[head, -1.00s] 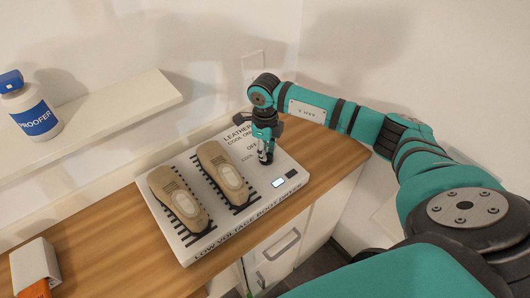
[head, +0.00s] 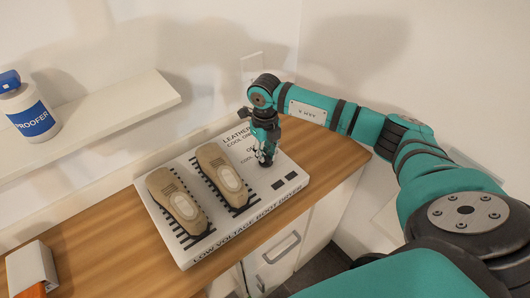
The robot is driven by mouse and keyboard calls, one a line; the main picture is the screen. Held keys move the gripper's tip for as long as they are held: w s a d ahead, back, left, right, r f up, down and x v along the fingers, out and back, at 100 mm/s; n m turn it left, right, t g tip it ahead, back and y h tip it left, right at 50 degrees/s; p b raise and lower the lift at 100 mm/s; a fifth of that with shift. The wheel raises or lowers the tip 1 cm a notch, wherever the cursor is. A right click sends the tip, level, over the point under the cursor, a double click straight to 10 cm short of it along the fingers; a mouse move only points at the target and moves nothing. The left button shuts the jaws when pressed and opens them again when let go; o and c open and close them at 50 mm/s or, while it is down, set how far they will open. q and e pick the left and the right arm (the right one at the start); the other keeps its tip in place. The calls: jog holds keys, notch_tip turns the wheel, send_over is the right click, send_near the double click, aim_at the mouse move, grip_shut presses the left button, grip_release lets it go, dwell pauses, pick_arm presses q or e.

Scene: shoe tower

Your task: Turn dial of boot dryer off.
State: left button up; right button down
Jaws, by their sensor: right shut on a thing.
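The boot dryer (head: 284,203) is a white flat panel on the wooden counter. Two tan shoe-shaped pieces, a left one (head: 178,201) and a right one (head: 223,175), lie on its dark slotted areas. My right gripper (head: 265,159) points down at the panel's right part, beside printed labels partly reading "LEATHER" and "COOL". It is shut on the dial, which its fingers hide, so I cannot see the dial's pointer. My left gripper cannot be made out.
A white shelf (head: 120,108) on the wall holds a white bottle with a blue label (head: 31,112). A white and orange box (head: 29,268) stands at the bottom left, with a small dark shape at its front. Bare wooden counter (head: 105,240) lies left of the dryer.

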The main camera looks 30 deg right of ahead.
aim_at(265, 155)
jog(key=shift+r, duration=0.1)
jog(key=c, duration=1.4)
grip_release()
jog(key=shift+o, duration=0.2)
notch_tip(265, 155, up, 12)
